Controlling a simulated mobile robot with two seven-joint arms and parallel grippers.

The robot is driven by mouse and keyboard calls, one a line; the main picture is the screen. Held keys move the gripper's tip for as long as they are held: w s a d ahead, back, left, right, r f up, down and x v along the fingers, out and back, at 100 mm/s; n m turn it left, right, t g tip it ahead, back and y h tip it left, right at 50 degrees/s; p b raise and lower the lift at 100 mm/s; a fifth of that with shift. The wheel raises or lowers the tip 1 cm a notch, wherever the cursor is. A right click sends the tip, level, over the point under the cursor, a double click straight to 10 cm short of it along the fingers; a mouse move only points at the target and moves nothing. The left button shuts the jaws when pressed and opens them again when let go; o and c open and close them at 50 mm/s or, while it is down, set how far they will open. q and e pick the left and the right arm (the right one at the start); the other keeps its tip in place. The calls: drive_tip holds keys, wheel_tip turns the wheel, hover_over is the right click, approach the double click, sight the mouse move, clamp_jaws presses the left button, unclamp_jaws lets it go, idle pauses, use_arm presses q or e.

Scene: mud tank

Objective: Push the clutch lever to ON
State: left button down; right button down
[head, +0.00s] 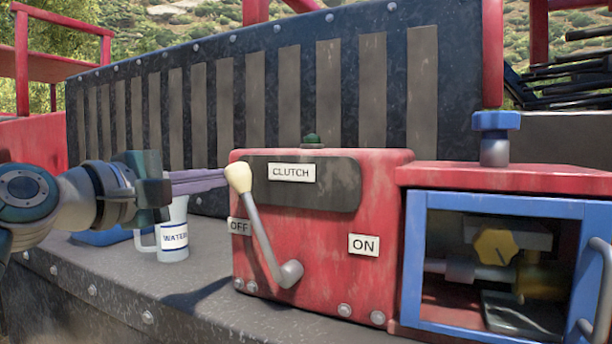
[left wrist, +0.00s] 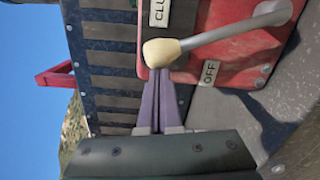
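The clutch lever is a grey bent rod with a cream knob (head: 239,177), mounted on the front of a red box (head: 330,255). It tilts up and left toward the OFF label (head: 239,227); the ON label (head: 364,245) is to its right. My left gripper (head: 222,177) reaches in from the left, its purple fingers close together with tips at the left side of the knob. In the left wrist view the fingers (left wrist: 163,78) lie side by side, tips at the knob (left wrist: 161,52), not around it. My right gripper is not in view.
A white WATER jug (head: 173,235) stands on the dark deck (head: 130,285) below my left gripper. A blue-framed compartment (head: 412,262) with a yellow knob (head: 495,246) is at the right. A slatted dark panel (head: 290,75) rises behind.

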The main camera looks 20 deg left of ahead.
use_arm(q)
drive_tip(key=s+d+r+m+p, duration=0.1)
drive_tip(key=d+m+p, duration=0.9)
drive_tip(key=d, duration=0.5)
drive_tip(key=shift+r+m+p, duration=0.3)
drive_tip(key=shift+r+p, duration=0.05)
drive_tip(key=shift+p, duration=0.2)
drive_tip(key=shift+s+f, duration=0.1)
